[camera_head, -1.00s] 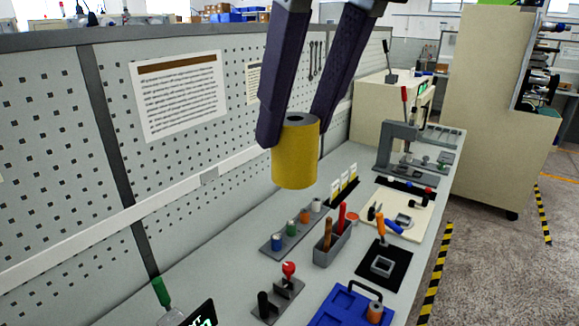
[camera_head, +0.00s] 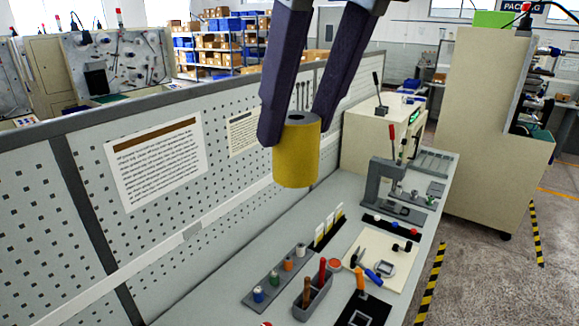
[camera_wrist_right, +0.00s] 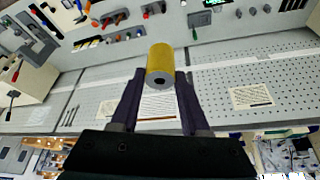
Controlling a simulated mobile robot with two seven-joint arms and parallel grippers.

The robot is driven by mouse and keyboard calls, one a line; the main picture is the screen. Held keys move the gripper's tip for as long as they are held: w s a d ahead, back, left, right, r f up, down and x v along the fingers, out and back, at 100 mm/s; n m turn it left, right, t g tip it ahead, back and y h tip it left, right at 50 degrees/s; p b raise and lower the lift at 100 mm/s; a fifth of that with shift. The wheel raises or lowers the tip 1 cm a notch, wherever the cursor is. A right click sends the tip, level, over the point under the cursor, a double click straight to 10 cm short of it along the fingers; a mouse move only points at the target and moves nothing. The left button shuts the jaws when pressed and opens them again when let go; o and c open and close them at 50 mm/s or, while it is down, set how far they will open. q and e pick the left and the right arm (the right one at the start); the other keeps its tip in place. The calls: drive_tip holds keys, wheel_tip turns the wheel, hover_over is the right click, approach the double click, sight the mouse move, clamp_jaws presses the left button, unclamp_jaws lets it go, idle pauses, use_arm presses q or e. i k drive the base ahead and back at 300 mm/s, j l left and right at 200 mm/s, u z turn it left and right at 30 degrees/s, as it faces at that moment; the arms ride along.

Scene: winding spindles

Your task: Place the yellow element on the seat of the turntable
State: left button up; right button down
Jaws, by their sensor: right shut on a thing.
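The yellow element (camera_head: 297,158) is a thick yellow cylinder with a grey top and a dark centre hole. My right gripper (camera_head: 296,128) comes down from the top of the head view and is shut on it, one finger on each side. The element hangs upright in the air, in front of the pegboard and above the bench level. In the right wrist view the element (camera_wrist_right: 160,66) sits between the fingertips of my gripper (camera_wrist_right: 160,85), its holed end facing the camera. I cannot make out the turntable or its seat. My left gripper is not in view.
The grey bench (camera_head: 222,300) holds a rack of coloured spools (camera_head: 274,279), a tool holder (camera_head: 313,293), a cream board (camera_head: 384,256) and a grey press (camera_head: 380,190). The pegboard (camera_head: 70,225) walls the left side. A large beige cabinet (camera_head: 485,130) stands at the right.

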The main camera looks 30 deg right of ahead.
sight(385, 268)
drive_tip(key=i+l, duration=0.1)
drive_tip(key=l, duration=0.35)
drive_tip(key=i+l, duration=0.15)
drive_tip(key=l, duration=0.3)
drive_tip(key=i+l, duration=0.1)
drive_tip(key=l, duration=0.3)
drive_tip(key=i+l, duration=0.1)
drive_tip(key=l, duration=0.35)
drive_tip(key=i+l, duration=0.1)
drive_tip(key=l, duration=0.35)
drive_tip(key=i+l, duration=0.15)
drive_tip(key=l, duration=0.3)
drive_tip(key=i+l, duration=0.1)
drive_tip(key=l, duration=0.35)
drive_tip(key=i+l, duration=0.1)
drive_tip(key=l, duration=0.3)
